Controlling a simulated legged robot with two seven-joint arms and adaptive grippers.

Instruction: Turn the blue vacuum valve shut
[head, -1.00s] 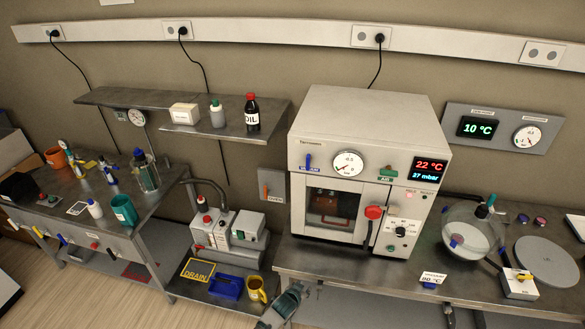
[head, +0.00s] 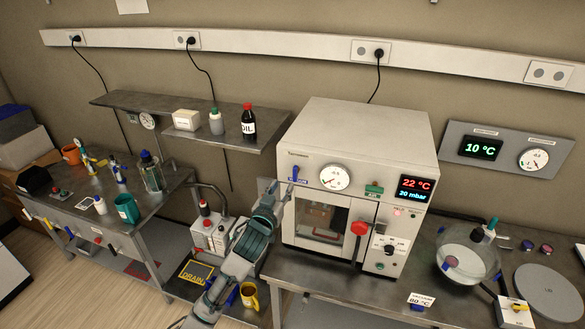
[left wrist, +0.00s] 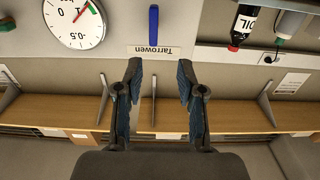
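The blue vacuum valve (head: 294,173) is a small upright handle on the upper left of the white oven's front (head: 365,190), above a blue label. In the left wrist view, which is upside down, the blue valve (left wrist: 153,24) stands upright beyond the fingertips. My left gripper (head: 277,189) is just left of and below the valve in the head view. In the left wrist view the left gripper (left wrist: 159,75) has its two fingers apart with nothing between them, and the valve lies roughly in line with the gap. My right gripper is not in view.
A round gauge (head: 335,177) sits close right of the valve, with a green knob (head: 374,189) beyond. A red door handle (head: 359,229) sticks out lower. A shelf (head: 170,118) with an oil bottle (head: 248,121) is at the left. The display (head: 414,189) reads 22 °C, 20 mbar.

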